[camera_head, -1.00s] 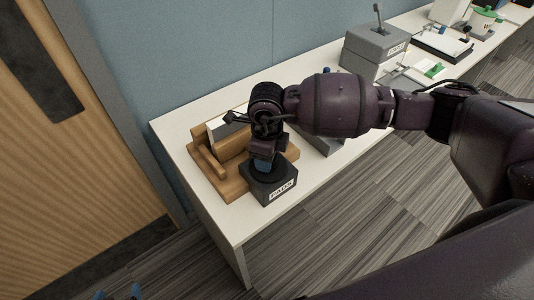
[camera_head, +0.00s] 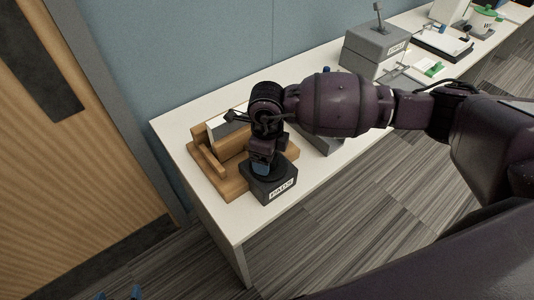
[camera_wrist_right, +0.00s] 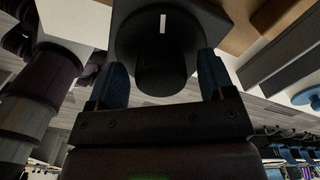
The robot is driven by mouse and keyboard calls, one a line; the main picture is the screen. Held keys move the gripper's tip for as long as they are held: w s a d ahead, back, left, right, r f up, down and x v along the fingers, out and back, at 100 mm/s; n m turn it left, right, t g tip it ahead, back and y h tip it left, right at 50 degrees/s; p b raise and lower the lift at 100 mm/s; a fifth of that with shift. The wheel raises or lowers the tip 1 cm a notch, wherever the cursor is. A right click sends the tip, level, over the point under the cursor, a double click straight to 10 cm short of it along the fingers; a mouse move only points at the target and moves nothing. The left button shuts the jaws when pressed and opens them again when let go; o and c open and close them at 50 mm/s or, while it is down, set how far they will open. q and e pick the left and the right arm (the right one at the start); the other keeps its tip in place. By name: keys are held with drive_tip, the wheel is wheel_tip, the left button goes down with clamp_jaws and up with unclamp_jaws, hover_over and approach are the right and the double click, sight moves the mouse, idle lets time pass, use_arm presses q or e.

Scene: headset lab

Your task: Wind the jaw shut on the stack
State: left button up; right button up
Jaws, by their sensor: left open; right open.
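A wooden vice-like fixture (camera_head: 230,186) stands at the table's near left end. A light slab with a dark face (camera_head: 228,124), perhaps the stack or a jaw face, stands in it, partly hidden by my right wrist. A dark box with a white label (camera_head: 272,194) sits at its front right. My right gripper (camera_head: 264,167) points down over this box. In the right wrist view, its blue fingers are apart on either side of a round black knob (camera_wrist_right: 165,72) with a white mark. Contact cannot be told. My left gripper (camera_head: 118,293) barely shows at the bottom edge, fingertips apart and empty.
The white table (camera_head: 185,122) runs back to the right along a blue wall panel. Farther along stand a grey box with a lever (camera_head: 375,45), a tray (camera_head: 441,44) and a green-topped pot (camera_head: 484,19). A wooden door (camera_head: 70,180) is at left.

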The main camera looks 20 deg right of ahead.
wheel_tip(320, 180, up, 11)
idle(0.5)
drive_tip(key=shift+f, duration=0.15)
